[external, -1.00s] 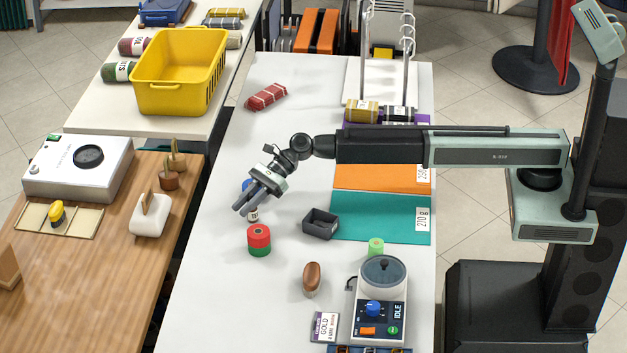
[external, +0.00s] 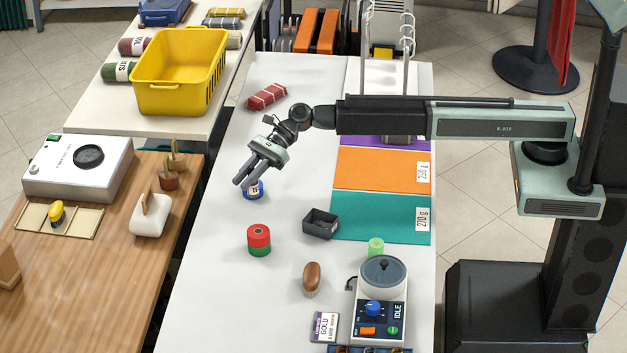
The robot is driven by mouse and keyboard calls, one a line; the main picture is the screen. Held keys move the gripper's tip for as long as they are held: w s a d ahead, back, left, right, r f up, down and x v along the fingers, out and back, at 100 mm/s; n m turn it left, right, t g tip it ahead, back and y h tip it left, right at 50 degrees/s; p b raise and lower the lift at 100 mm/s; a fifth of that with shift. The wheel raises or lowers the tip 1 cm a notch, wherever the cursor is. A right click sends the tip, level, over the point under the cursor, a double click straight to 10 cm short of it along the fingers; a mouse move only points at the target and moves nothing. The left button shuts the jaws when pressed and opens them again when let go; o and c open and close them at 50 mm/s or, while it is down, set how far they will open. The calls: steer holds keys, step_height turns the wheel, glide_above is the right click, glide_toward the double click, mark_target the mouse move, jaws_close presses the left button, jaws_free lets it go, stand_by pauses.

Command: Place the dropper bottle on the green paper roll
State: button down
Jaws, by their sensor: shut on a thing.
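My gripper (external: 243,184) points down and left over the white table's left side, its fingers close together on a small thing. Only a pale labelled patch (external: 254,187) of that thing shows by the fingertips; it appears to be the dropper bottle, mostly hidden. A blue roll-like thing (external: 253,195) shows just below the fingertips; I cannot tell if the bottle touches it. A green roll (external: 260,251) stands nearer the camera, with a red roll (external: 258,232) stacked on top of it. The gripper is behind and above this stack, apart from it.
A black open box (external: 320,222), a light-green cylinder (external: 376,245), a brown oval thing (external: 312,277) and a grey device (external: 383,285) stand right of the stack. Teal (external: 375,215) and orange (external: 378,168) mats lie at the right.

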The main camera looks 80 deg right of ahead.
steer(key=s+a+r+n+g+y+p, duration=0.1)
steer(key=s+a+n+g, duration=0.25)
steer(key=s, duration=0.85)
steer(key=s+a+r+n+g+y+p, duration=0.1)
steer(key=s+a+r+n+g+p, duration=0.25)
steer(key=s, duration=0.95)
steer(key=s+a+n+g, duration=0.2)
steer(key=s+a+g, duration=0.25)
steer(key=s, duration=0.75)
step_height(320, 180, down, 8)
steer(key=t+b, duration=0.1)
steer(key=b, duration=0.7)
steer(key=shift+s+a+f+b, duration=0.15)
steer(key=shift+a+f+b, duration=0.1)
steer(key=shift+a+b, duration=0.05)
steer(key=c, duration=1.3)
jaws_free()
steer(key=p+v, duration=0.5)
steer(key=v, duration=0.7)
steer(key=shift+d, duration=0.1)
